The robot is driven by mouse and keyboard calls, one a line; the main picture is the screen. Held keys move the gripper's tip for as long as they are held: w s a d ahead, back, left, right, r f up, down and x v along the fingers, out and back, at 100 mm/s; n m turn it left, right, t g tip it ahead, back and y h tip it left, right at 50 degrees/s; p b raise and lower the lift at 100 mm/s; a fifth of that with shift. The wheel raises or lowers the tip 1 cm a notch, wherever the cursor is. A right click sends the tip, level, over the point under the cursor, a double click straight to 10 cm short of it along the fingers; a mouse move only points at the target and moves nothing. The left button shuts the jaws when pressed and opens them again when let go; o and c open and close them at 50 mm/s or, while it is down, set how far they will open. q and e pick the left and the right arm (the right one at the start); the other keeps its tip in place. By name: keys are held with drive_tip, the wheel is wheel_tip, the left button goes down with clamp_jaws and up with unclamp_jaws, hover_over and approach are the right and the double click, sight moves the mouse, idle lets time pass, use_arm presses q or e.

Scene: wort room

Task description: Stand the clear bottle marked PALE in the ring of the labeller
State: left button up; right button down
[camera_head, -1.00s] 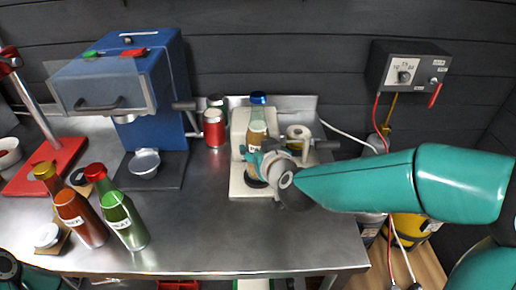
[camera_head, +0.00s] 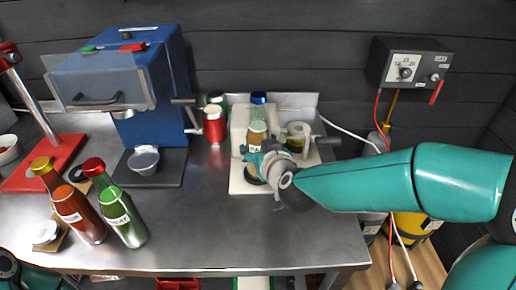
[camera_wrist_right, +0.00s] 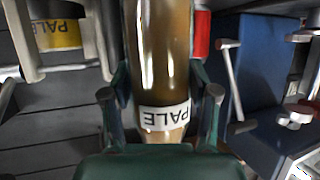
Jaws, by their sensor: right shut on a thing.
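The clear bottle marked PALE (camera_head: 257,128) has a blue cap, amber contents and a white label. It stands about upright over the white labeller (camera_head: 237,122) at the back of the bench. My right gripper (camera_head: 256,160) is shut on it, low on its body. In the right wrist view the bottle (camera_wrist_right: 160,55) is between the two fingers (camera_wrist_right: 160,112), its PALE label upside down. The labeller's ring is largely hidden by gripper and bottle, so I cannot tell whether the base is seated in it.
A label roll (camera_head: 298,134) sits on the labeller's right. A red can (camera_head: 214,126) stands left of it, near the blue machine (camera_head: 125,75). An orange-red bottle (camera_head: 76,212) and a green bottle (camera_head: 122,215) stand front left. The bench's front middle is clear.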

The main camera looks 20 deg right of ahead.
drive_tip(key=shift+f, duration=0.2)
idle(0.4)
drive_tip(key=shift+c, duration=1.1)
unclamp_jaws()
drive_tip(key=shift+f, duration=0.15)
drive_tip(key=shift+s, duration=0.1)
drive_tip(key=v, duration=1.1)
drive_tip(key=shift+s, duration=0.4)
